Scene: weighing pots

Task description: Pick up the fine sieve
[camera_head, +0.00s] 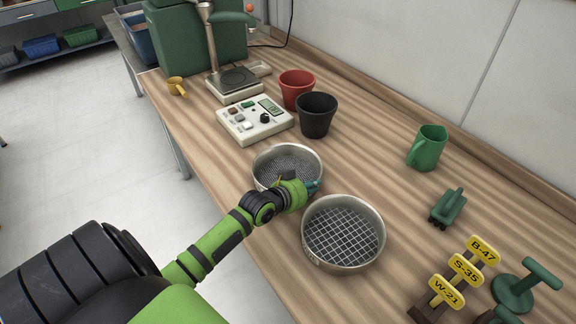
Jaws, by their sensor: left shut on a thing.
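The fine sieve (287,155) is a round metal sieve with a dense grey mesh. It sits on the wooden table in the middle of the head view. My left gripper (304,190) is at its near right rim, shut on it. The hand hides that part of the rim and the fingertips. I cannot tell whether the sieve is lifted off the table. A second metal sieve with a coarse grid (343,236) stands on the table just to the right and nearer. My right gripper is not in view.
Behind stand a white control box (254,122), a red pot (296,88), a black pot (316,115) and a scale (235,88). A green mug (427,148), a green roller-like tool (447,208) and yellow tags (466,270) are at right. The table between is clear.

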